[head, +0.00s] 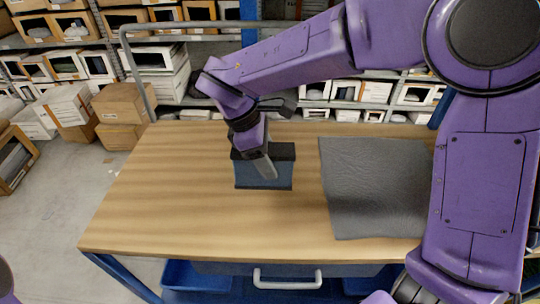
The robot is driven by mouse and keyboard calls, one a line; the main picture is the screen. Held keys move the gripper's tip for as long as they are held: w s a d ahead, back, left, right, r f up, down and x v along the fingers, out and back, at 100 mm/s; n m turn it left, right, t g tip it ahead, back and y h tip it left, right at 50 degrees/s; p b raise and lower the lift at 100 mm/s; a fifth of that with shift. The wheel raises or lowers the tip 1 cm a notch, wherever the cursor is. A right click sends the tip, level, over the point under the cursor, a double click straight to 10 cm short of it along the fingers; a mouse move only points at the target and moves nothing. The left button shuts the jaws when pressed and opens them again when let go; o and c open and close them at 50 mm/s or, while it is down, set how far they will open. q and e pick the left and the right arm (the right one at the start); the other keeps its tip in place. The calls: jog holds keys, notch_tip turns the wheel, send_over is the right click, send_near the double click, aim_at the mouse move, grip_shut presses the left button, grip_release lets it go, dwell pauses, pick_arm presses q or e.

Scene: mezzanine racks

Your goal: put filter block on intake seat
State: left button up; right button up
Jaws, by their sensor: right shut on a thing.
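The filter block (248,175), blue-grey with dark top and bottom edges, is upright at the middle of the wooden table (170,205). My right gripper (264,166) comes down on it from above and is shut on it, hiding part of its top and front. I cannot tell whether the block touches the table or is slightly raised. No part is clearly recognisable as the intake seat; a dark grey sheet (375,185) lies flat on the table to the right of the block. My left gripper is out of view.
The table is clear left of the block and in front of it. A grey metal rail (140,75) rises behind the table. Racks with cardboard boxes (120,104) stand beyond. A drawer with a white handle (288,281) and blue bins (197,276) are below the front edge.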

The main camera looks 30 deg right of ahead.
jog(key=w+d+f+p, duration=0.1)
jog(key=w+f+p, duration=0.1)
jog(key=f, duration=0.1)
jog(key=w+d+f+p, duration=0.1)
jog(key=w+f+p, duration=0.1)
jog(key=w+f, duration=0.1)
jog(key=w+d+f+p, duration=0.2)
jog(key=f, duration=0.2)
jog(key=shift+w+d, duration=0.1)
jog(key=shift+w, duration=0.3)
jog(key=shift+f, duration=0.25)
jog(key=shift+w+f, duration=0.25)
jog(key=o, duration=0.8)
jog(key=shift+b, duration=0.3)
jog(key=shift+c, duration=0.2)
jog(key=o, duration=0.4)
jog(key=shift+c, duration=0.2)
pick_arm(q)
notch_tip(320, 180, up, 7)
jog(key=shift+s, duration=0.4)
pick_arm(e)
jog(key=shift+s+r, duration=0.1)
jog(key=shift+s, duration=0.05)
